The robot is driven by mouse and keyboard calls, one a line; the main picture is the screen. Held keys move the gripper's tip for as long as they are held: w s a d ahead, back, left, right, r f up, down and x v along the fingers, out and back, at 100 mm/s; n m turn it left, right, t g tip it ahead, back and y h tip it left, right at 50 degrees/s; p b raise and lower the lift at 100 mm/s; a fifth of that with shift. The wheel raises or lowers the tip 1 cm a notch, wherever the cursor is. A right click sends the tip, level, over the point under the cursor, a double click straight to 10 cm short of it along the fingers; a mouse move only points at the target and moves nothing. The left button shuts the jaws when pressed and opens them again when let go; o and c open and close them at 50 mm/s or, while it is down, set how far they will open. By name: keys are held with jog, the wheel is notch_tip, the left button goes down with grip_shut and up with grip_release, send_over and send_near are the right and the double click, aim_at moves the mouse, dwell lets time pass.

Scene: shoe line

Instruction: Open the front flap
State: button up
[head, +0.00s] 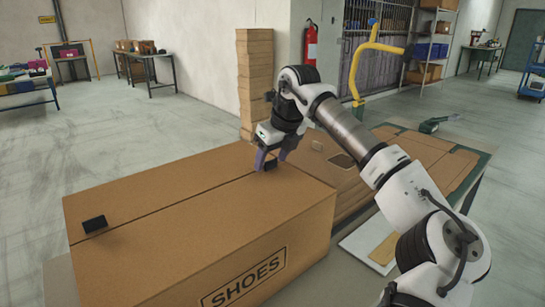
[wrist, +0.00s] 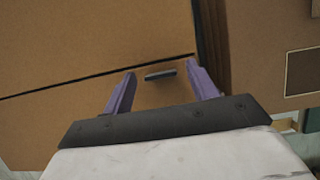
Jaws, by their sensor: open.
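A large closed cardboard box (head: 180,228) marked SHOES stands in the foreground in the head view. A long dark seam splits its top into two flaps; it also crosses the top in the wrist view (wrist: 80,84). The near, front flap (head: 235,220) lies flat. My gripper (head: 268,161) is over the right end of the seam, pointing down. Its purple fingers (wrist: 160,84) are open, one on each side of a small dark tab (wrist: 160,75). The tab lies just below the seam in the wrist view. Whether the fingers touch it I cannot tell.
Another black tab (head: 94,224) sits by the seam's left end. Flat cardboard (head: 435,158) lies on the table to the right. A tall carton stack (head: 255,75) and a yellow hooked post (head: 358,70) stand behind. Space above the box's left half is clear.

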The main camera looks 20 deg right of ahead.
jog(key=shift+c, duration=0.2)
grip_shut()
jog(key=shift+d+r, duration=0.1)
